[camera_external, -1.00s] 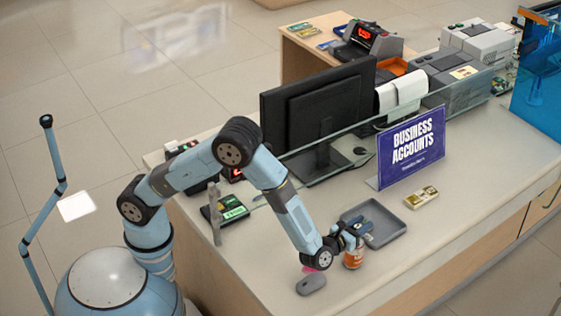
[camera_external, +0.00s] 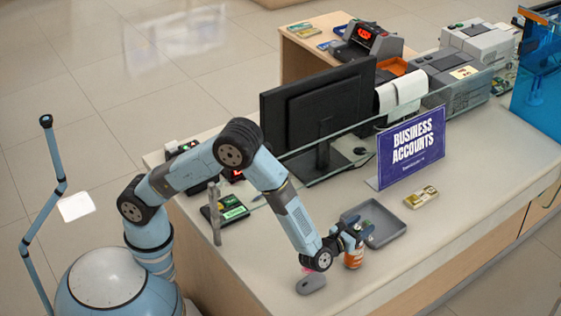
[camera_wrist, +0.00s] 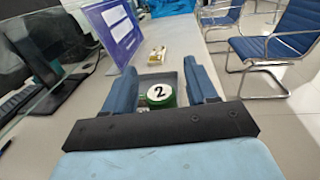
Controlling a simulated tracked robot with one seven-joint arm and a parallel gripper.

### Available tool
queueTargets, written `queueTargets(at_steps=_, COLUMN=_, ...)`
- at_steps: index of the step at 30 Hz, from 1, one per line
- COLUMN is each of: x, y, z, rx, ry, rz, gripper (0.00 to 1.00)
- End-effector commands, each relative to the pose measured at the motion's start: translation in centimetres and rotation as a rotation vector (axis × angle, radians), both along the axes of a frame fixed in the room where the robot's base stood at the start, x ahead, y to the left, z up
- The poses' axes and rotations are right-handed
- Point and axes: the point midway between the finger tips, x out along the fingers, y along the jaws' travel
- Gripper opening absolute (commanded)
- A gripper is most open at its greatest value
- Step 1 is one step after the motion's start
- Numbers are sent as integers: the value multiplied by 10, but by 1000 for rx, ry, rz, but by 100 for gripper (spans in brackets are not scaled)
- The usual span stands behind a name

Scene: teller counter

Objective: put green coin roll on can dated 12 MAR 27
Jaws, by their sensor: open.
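The green coin roll (camera_wrist: 161,96) stands upright between the fingers of my gripper in the wrist view, its white end with a black "2" facing up. My gripper (camera_external: 356,232) is open around it, with a gap visible beside the roll in the wrist view (camera_wrist: 165,92). An orange can (camera_external: 354,257) stands on the counter directly below the fingers. The fingers hide most of the roll in the external view, and the can is hidden in the wrist view. I cannot read any date on the can or see clearly where the roll meets it.
A grey tray (camera_external: 392,235) lies just behind the can. A grey mouse-shaped object (camera_external: 311,285) lies in front on the left. A banded note bundle (camera_external: 421,197) and a purple sign (camera_external: 411,150) stand farther right. The counter's right front is clear.

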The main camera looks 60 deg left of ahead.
Motion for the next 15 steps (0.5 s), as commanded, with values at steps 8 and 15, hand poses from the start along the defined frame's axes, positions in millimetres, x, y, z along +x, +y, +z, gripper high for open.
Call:
queueTargets(at_steps=8, x=-42, y=-7, z=0, rx=0, ry=1, rz=-5, gripper=57)
queueTargets(at_steps=15, x=-87, y=-13, z=0, rx=2, ry=1, rz=-4, gripper=57)
